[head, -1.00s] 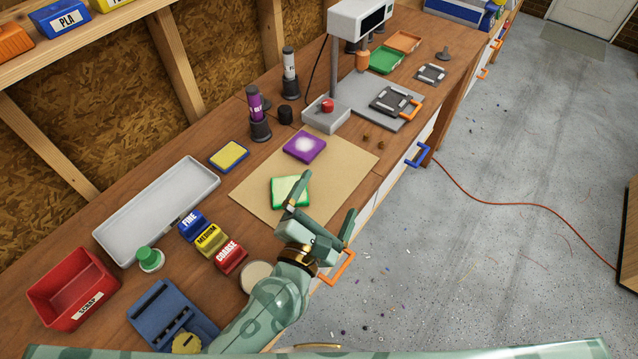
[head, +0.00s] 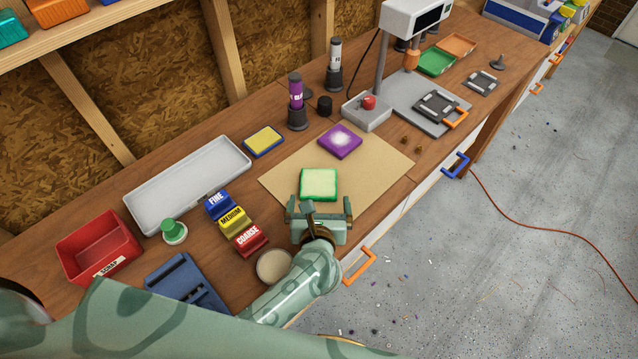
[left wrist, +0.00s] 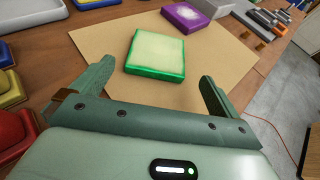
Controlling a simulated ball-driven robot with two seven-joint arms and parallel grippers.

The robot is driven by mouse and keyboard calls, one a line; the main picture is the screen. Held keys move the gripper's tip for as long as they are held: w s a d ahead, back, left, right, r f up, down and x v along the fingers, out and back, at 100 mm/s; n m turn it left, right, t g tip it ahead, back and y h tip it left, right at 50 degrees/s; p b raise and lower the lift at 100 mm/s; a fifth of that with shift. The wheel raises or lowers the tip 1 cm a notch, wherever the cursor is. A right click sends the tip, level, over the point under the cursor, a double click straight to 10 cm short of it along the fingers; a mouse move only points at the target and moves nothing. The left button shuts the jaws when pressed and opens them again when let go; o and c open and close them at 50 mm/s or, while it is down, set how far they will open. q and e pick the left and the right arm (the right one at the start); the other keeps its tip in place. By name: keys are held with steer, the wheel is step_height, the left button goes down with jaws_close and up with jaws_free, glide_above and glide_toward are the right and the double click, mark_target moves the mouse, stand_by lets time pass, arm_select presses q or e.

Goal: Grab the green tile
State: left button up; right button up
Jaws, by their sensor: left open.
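The green tile (head: 319,183) is a flat square with a pale top and green edges, lying on a sheet of brown paper (head: 385,163) on the workbench. In the left wrist view the tile (left wrist: 156,53) lies just beyond the gap between my fingers, a little left of centre. My left gripper (head: 319,204) is open and empty, with its fingers on the near side of the tile and apart from it. It also shows in the left wrist view (left wrist: 155,80). My right gripper is not in view.
A purple tile (head: 340,141) lies on the paper beyond the green one. Blue, yellow and red blocks (head: 232,222) stand left of the gripper, near a round pale disc (head: 274,266). A grey press (head: 367,112) stands farther back.

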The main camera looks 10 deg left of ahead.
mark_target(319, 191)
arm_select(q)
steer(key=x, duration=0.5)
steer(key=shift+a+f, duration=0.1)
steer(key=shift+f, duration=0.15)
steer(key=c, duration=1)
steer(key=shift+o, duration=0.3)
steer(key=shift+r, duration=0.15)
